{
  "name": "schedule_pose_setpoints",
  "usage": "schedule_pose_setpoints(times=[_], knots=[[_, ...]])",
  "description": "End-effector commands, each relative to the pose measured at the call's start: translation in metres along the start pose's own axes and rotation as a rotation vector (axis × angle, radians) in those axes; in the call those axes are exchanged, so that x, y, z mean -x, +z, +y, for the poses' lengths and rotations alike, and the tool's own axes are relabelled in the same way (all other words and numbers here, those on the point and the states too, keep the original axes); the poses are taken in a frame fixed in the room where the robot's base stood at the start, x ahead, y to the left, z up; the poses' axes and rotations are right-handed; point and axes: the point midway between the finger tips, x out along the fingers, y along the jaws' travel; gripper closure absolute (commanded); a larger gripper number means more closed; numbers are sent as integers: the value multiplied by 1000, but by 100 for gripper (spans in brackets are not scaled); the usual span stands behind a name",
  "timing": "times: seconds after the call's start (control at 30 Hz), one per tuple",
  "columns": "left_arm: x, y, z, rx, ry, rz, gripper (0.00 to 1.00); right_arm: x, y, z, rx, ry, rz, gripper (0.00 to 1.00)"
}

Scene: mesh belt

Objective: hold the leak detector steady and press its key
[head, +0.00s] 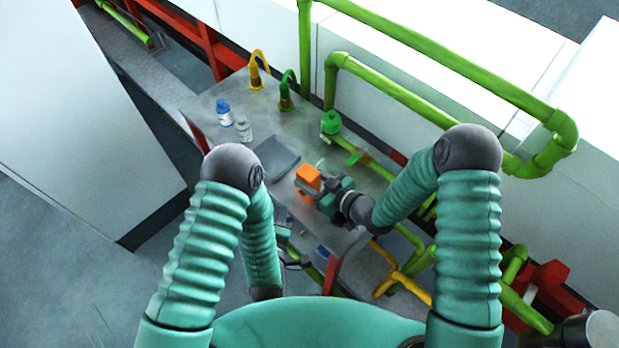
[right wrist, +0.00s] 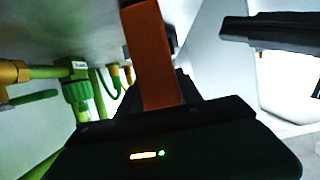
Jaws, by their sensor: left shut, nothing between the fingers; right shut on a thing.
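The leak detector appears to be the orange block (head: 308,177) above the grey table. My right gripper (head: 312,188) is shut on it. In the right wrist view the orange block (right wrist: 152,55) stands between the dark fingers, and its lower end is hidden behind my gripper's body. I cannot make out its key. My left gripper (head: 297,264) is shut and empty, low beside the table's near edge, apart from the detector and partly hidden by my arm.
The grey table (head: 205,103) carries a blue-capped bottle (head: 224,112), a white bottle (head: 244,128), a grey tray (head: 276,157) and a green fitting (head: 331,123). Green pipes (head: 395,92) run along the right. Yellow pipes (head: 402,280) lie near the table's front corner.

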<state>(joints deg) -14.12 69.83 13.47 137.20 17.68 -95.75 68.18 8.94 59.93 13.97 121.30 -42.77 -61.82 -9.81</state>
Motion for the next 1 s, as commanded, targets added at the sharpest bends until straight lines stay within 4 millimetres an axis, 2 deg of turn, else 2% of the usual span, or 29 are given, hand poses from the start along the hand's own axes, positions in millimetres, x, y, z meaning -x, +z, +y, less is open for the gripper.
schedule_pose_setpoints(times=[0.1,0.33,0.37,0.53,0.87,1.0], knots=[[8,-5,-6,1,-2,0,100,0,-1,0,1,0,2,100],[9,-6,-6,2,0,-1,100,0,-1,0,1,0,2,100],[9,-6,-6,2,0,-1,100,0,-1,0,1,0,2,56],[9,-6,-6,2,0,-1,100,0,-1,0,0,0,2,34],[9,-6,-6,2,0,-1,100,1,0,0,0,0,0,32],[9,-6,-6,2,0,-1,100,16,0,1,-1,2,-1,32]])
